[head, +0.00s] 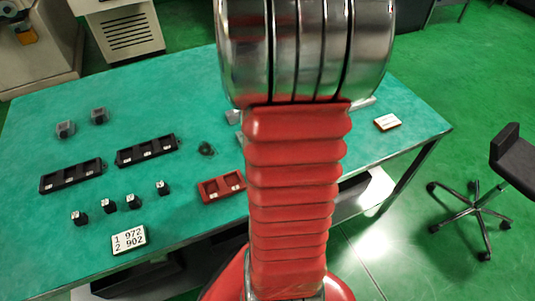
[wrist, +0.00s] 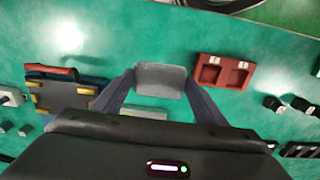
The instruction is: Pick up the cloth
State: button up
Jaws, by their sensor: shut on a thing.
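A small grey cloth (wrist: 160,80) shows in the wrist view as a rounded, folded-looking pad. My gripper (wrist: 161,84) has one dark finger on each side of it and is shut on it. The green table top lies beyond the cloth; I cannot tell how far the cloth is above it. In the head view my red arm covers the middle of the table, and neither the gripper nor the cloth shows.
A red two-pocket tray (wrist: 223,72) lies right of the cloth. A dark plate with yellow corners (wrist: 62,97) and a red-handled tool (wrist: 52,72) lie left. Black trays (head: 71,176), several small black blocks (head: 132,202) and a number card (head: 128,238) occupy the table's left.

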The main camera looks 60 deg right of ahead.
jog(key=shift+r, duration=0.55)
